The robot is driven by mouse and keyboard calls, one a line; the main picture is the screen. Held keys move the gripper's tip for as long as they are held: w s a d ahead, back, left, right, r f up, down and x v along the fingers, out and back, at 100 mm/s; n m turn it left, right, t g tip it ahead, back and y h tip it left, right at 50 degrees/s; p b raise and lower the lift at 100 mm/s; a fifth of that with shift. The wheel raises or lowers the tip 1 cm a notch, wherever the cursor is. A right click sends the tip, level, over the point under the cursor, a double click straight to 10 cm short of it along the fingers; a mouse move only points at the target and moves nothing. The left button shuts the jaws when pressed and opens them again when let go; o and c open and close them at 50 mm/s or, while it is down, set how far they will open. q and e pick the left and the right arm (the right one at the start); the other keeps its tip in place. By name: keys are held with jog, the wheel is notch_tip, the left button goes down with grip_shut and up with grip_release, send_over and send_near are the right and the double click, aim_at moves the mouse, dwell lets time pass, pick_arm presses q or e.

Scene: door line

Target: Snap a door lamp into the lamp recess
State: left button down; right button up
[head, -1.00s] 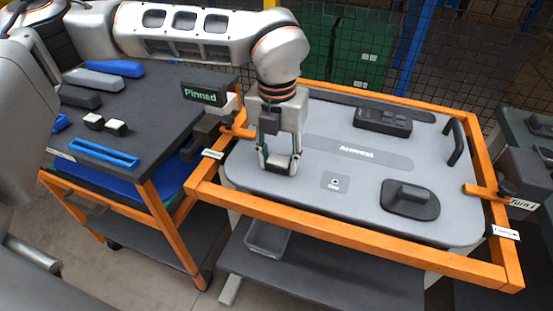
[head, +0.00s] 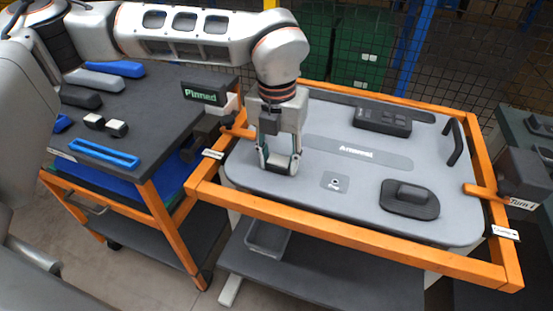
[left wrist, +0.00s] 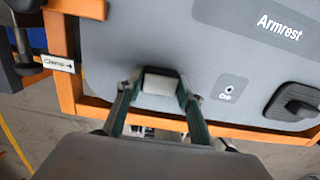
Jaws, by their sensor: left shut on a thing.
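My left gripper (head: 279,162) points down at the left end of the grey door panel (head: 300,185). Its fingers are shut on a small door lamp, whose pale face (left wrist: 160,83) shows between the fingertips in the left wrist view. The lamp is low at the panel surface. The fingers and the lamp cover the lamp recess, so I cannot tell whether the lamp is fully seated. My right gripper is not in view.
An orange frame (head: 330,232) with clamps surrounds the panel. An armrest label (head: 357,152), a dark switch block (head: 382,121), a dark oval part (head: 410,198) and a handle (head: 455,143) are on it.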

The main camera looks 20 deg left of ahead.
aim_at(279, 172)
pick_arm(q)
jog(key=shift+g, duration=0.3)
jog(key=f, duration=0.2)
jog(key=s+f, duration=0.1)
jog(key=f, duration=0.1)
jog(key=shift+s+f, duration=0.1)
jog(key=shift+s, duration=0.1)
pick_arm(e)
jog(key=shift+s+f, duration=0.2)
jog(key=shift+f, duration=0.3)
pick_arm(q)
jog(key=c, duration=1.7)
grip_release()
jog(key=o, duration=0.4)
jog(key=shift+w+d+f, duration=0.1)
jog(key=o, duration=0.3)
jog(key=shift+w+d+f, duration=0.1)
jog(key=shift+w+f, duration=0.1)
jog(key=shift+w, duration=0.3)
jog(key=shift+w+r, duration=0.1)
jog(key=shift+w, duration=0.1)
jog(key=shift+c, duration=0.3)
jog(key=shift+s+r, duration=0.2)
jog(key=shift+r, duration=0.05)
jog(key=shift+c, duration=0.5)
jog(key=shift+r, duration=0.15)
jog(key=shift+c, duration=0.2)
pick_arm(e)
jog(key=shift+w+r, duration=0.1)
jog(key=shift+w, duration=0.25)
